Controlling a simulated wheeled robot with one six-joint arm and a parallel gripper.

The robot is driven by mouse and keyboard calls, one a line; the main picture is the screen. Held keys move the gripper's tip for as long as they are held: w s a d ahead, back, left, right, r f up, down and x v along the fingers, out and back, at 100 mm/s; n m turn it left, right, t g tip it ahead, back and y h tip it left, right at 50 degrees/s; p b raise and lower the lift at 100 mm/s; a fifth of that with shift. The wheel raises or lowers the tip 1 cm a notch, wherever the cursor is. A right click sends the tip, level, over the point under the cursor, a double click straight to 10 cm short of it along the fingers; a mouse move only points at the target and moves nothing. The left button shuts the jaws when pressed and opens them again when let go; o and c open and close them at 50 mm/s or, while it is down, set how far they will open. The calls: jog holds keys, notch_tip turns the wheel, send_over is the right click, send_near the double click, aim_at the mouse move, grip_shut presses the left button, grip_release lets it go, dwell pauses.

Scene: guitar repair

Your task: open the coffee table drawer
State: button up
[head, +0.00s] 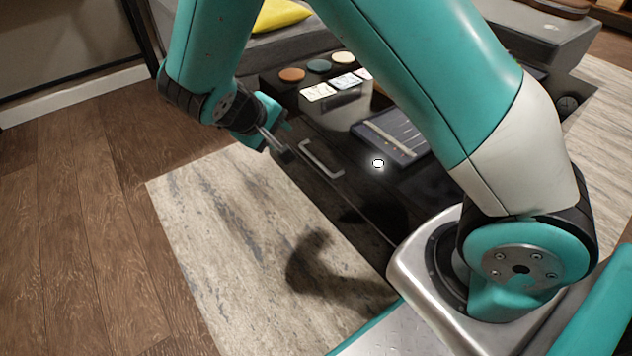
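The dark coffee table (408,185) stands in the middle of the head view, with a glossy dark surface. A pale metal bar handle (320,159) shows on its dark near side; the outline of the drawer is hard to make out, and I see no open gap. My gripper (281,146) is just left of the handle in the picture and appears apart from it. Its fingers are small and dark here, so I cannot tell whether they are open or shut. Nothing is visibly held.
Round coasters (319,66), several light cards (345,82) and a dark framed tray-like item (391,138) lie on the table. A grey sofa (540,42) with a yellow cushion (281,14) is behind. The pale rug (232,225) and wooden floor (75,215) are clear at left.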

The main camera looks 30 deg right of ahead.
aim_at(315, 161)
jog(key=w+d+f+n+t+h+b, duration=0.1)
jog(key=w+f+t+h+b, duration=0.15)
jog(key=f+b, duration=0.65)
jog(key=w+d+f+t+h+b, duration=0.1)
jog(key=f+h+b, duration=0.3)
jog(key=f, duration=0.8)
jog(key=shift+h, duration=0.35)
jog(key=b+x, duration=0.3)
jog(key=x, duration=0.2)
jog(key=b+x, duration=0.3)
jog(key=x, duration=0.3)
jog(key=f+b+x, duration=0.1)
jog(key=b+x, duration=0.2)
jog(key=x, duration=0.3)
jog(key=shift+w, duration=0.15)
grip_shut()
